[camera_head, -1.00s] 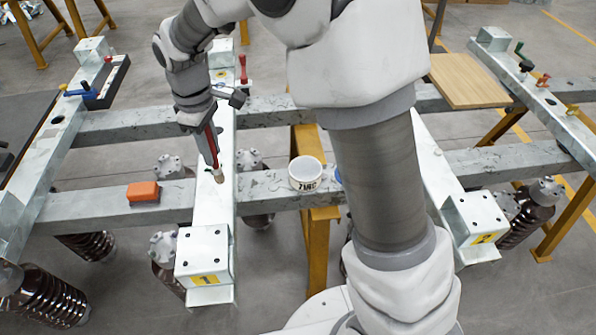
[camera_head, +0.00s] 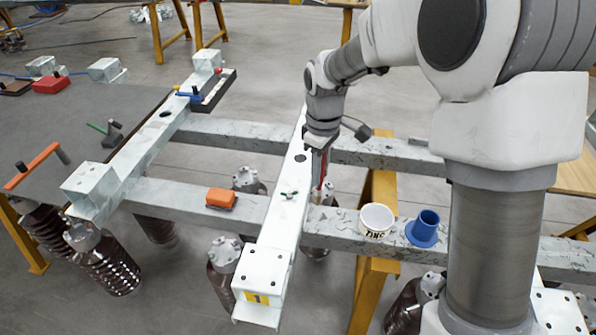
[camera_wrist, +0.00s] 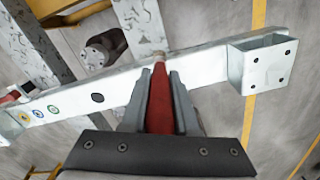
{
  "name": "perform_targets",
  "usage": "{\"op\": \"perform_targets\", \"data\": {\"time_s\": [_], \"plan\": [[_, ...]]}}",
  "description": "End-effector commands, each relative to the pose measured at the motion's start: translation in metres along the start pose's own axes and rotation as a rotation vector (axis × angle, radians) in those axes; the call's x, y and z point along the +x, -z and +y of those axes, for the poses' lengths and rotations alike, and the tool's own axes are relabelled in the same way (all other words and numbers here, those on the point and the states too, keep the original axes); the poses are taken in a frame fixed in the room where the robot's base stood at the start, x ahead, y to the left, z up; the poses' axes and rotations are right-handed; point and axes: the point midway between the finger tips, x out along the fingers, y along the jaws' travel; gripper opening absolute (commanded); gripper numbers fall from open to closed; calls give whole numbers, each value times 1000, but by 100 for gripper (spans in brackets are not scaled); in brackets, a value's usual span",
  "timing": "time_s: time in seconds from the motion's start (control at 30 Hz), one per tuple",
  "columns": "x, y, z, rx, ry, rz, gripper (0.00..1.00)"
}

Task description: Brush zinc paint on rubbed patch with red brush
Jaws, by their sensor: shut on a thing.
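My gripper (camera_head: 318,152) is shut on the red brush (camera_head: 321,172), which points down beside the right edge of the number 1 pale steel beam (camera_head: 268,235). In the wrist view the red handle (camera_wrist: 160,100) lies between the two fingers, with its far end over the beam's edge. I cannot tell whether the bristles touch anything. The white paint cup (camera_head: 376,220) with dark lettering stands on the grey crossbeam, right of the brush. A small dark green mark or thing (camera_head: 289,194) shows on the beam's top. I cannot clearly make out the rubbed patch.
An orange block (camera_head: 222,198) sits on the crossbeam to the left. Ribbed brown insulators (camera_head: 105,262) stand below the frame. A grey table (camera_head: 60,120) with tools is at left. Yellow trestle legs (camera_head: 368,290) stand below.

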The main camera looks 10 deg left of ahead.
Motion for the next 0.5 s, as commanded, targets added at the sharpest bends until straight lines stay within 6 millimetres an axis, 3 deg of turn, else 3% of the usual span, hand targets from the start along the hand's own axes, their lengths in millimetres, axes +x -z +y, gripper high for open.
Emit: {"op": "perform_targets", "data": {"time_s": [0.2, 0.5], "plan": [[-11, -58, 46, 9, 1, -1, 0], [-13, -120, 80, 4, 0, -1, 0]]}}
